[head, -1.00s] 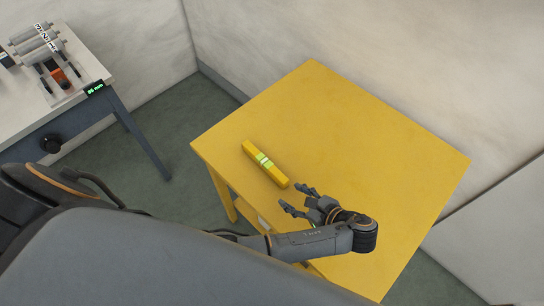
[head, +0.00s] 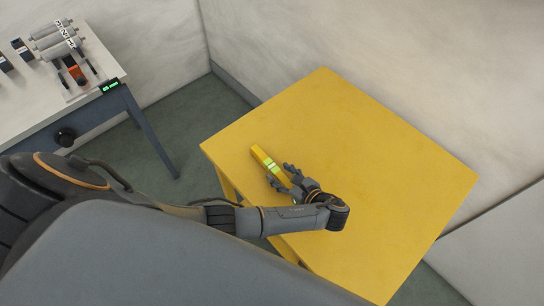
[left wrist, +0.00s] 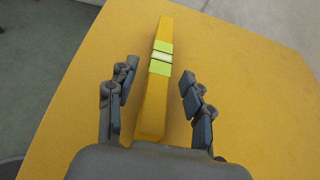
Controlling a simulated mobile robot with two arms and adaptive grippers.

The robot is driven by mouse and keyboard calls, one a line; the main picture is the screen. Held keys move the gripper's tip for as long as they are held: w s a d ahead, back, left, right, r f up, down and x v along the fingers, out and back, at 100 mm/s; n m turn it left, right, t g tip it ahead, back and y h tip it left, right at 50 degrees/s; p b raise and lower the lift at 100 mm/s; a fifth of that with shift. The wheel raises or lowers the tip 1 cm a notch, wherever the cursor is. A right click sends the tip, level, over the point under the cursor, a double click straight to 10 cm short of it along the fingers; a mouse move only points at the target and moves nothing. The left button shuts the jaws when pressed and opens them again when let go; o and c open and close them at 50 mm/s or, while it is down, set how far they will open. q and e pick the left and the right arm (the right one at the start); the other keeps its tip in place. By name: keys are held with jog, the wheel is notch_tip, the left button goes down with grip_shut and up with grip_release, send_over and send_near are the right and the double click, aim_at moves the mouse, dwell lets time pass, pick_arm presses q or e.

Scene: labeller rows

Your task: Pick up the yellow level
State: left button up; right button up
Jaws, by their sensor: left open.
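The yellow level (head: 267,164) lies on the yellow table (head: 370,150), near its left edge. It is a long yellow bar with green and white bands at its middle. In the left wrist view the level (left wrist: 152,100) runs lengthwise between the open fingers of my left gripper (left wrist: 158,98), with a gap on each side. In the head view my left gripper (head: 283,179) is at the near end of the level and hides that end. My right gripper is not in view.
A white-topped bench (head: 30,105) stands at the upper left with a roller device (head: 58,45) and a green-lit display (head: 110,86). Pale walls stand behind the table. The table top right of my gripper is clear.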

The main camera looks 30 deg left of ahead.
aim_at(272, 169)
pick_arm(q)
jog(key=x, duration=0.2)
jog(key=shift+w+a, duration=0.1)
jog(key=shift+a, duration=0.2)
grip_shut()
